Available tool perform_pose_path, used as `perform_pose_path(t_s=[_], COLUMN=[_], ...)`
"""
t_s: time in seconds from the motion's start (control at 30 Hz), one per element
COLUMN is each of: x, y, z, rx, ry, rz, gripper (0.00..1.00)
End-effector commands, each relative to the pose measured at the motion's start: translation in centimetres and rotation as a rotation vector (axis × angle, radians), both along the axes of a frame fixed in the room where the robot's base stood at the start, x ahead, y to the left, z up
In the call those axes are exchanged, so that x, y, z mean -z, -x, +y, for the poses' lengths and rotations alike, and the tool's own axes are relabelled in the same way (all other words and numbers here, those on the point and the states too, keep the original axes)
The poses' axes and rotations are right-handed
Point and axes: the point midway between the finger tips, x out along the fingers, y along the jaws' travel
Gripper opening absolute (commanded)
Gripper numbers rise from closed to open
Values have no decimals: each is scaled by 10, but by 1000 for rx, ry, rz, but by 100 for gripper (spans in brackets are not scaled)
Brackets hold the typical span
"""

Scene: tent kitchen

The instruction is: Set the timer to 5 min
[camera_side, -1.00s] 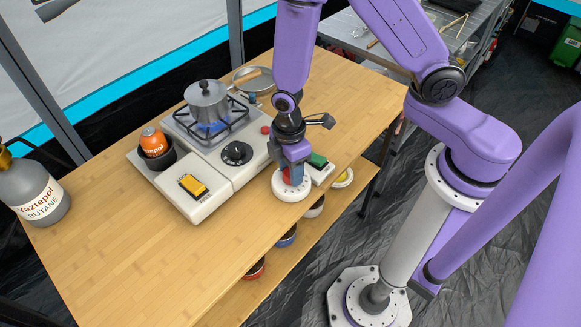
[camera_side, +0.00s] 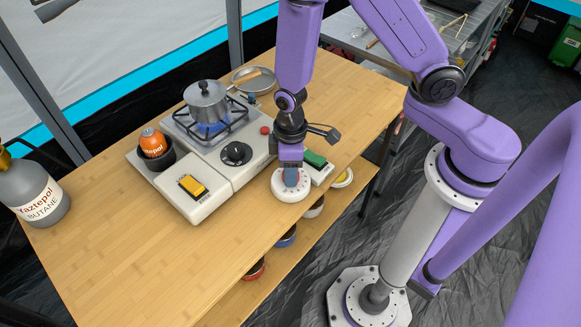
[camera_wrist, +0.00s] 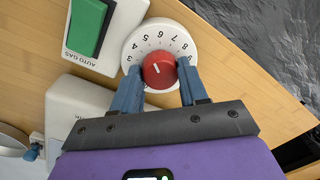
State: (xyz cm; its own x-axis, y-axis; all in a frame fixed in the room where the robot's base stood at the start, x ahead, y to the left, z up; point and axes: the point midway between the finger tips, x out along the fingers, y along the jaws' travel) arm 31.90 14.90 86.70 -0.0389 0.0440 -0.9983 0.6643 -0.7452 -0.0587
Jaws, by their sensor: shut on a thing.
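The timer (camera_side: 277,194) is a white round dial with a red knob, near the front edge of the wooden table. In the wrist view, the timer's dial (camera_wrist: 180,34) has black numbers around its rim. The red knob (camera_wrist: 158,70) has a short white mark that points up and slightly left in that view. My gripper (camera_side: 291,177) points down over the timer. Its blue fingers, also in the wrist view (camera_wrist: 159,73), are shut on opposite sides of the knob. The hand and fingers hide the dial's lower part in the wrist view.
A green-switch AUTO GAS box (camera_wrist: 111,40) stands close beside the timer. The white stove (camera_side: 213,150) carries a pot (camera_side: 207,101) over a blue flame. The table's left front is bare.

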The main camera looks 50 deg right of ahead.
Motion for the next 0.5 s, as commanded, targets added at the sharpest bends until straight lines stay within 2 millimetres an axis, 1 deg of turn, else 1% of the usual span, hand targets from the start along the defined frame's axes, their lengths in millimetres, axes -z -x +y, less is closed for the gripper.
perform_pose_path(t_s=[0.33,0.37,0.4,0.43,0.5], x=[0,0,0,0,0], y=[1,1,1,1,0], z=[-1,-1,-1,-1,-1], rx=[3,2,2,2,2], ry=[1,1,1,1,1], rz=[2,2,2,2,2], gripper=[13,53,66,69,69])
